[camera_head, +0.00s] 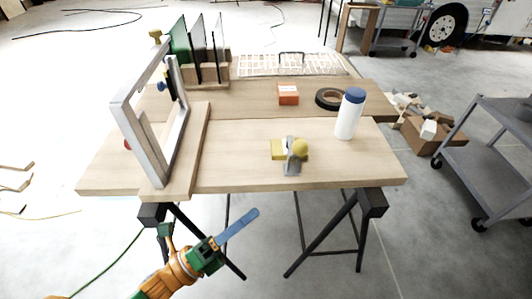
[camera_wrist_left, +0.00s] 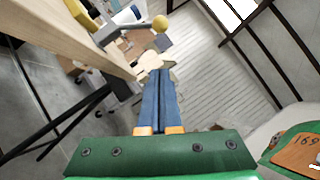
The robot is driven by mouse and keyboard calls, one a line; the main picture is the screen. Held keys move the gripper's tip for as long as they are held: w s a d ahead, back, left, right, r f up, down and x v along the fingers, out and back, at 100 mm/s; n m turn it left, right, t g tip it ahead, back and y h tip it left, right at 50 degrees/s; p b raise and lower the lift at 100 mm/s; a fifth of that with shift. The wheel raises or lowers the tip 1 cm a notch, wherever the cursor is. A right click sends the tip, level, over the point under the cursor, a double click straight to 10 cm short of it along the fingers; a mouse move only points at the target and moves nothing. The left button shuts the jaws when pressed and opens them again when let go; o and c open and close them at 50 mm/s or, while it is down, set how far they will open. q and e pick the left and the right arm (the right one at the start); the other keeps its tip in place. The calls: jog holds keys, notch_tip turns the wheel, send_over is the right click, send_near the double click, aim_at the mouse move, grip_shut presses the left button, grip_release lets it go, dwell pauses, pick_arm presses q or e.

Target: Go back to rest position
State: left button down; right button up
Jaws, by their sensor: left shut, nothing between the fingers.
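My left gripper (camera_head: 238,226) is in front of and below the front edge of the wooden worktable (camera_head: 240,172), at the lower left of the head view. Its two blue fingers lie together with nothing between them; in the left wrist view the closed fingers (camera_wrist_left: 158,100) point away from the camera. The gripper touches nothing that I can see. My right gripper is not in either view.
On the tabletop are a grey metal frame (camera_head: 133,134) on a wooden base, a yellow-knobbed metal tool (camera_head: 292,155), an orange box (camera_head: 288,94), black tape (camera_head: 328,98) and a white bottle (camera_head: 348,120). Black trestle legs (camera_head: 322,235) stand below. A grey cart (camera_head: 490,140) is right.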

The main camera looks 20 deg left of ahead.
pick_arm(q)
jog(key=a+f+n+g+y+p, duration=0.2)
jog(key=a+f+n+y, duration=0.2)
jog(key=f+n+y, duration=0.5)
jog(key=a+f+n+g+y+p, duration=0.2)
jog(key=a+f+n, duration=0.45)
jog(key=f, duration=0.65)
jog(key=s+d+f+n+g+y+p, duration=0.1)
jog(key=s+f+n+g, duration=0.4)
jog(key=s, duration=0.6)
jog(key=s+d+f+n+g+y+p, duration=0.1)
jog(key=s+f+n+g, duration=0.5)
jog(key=s, duration=0.6)
notch_tip(320, 180, down, 3)
jog(key=shift+s+d+f+n+y+p, duration=0.15)
jog(key=shift+s+d+n+y+p, duration=0.25)
jog(key=shift+n, duration=0.85)
jog(key=shift+w+d, duration=0.1)
jog(key=shift+w, duration=0.05)
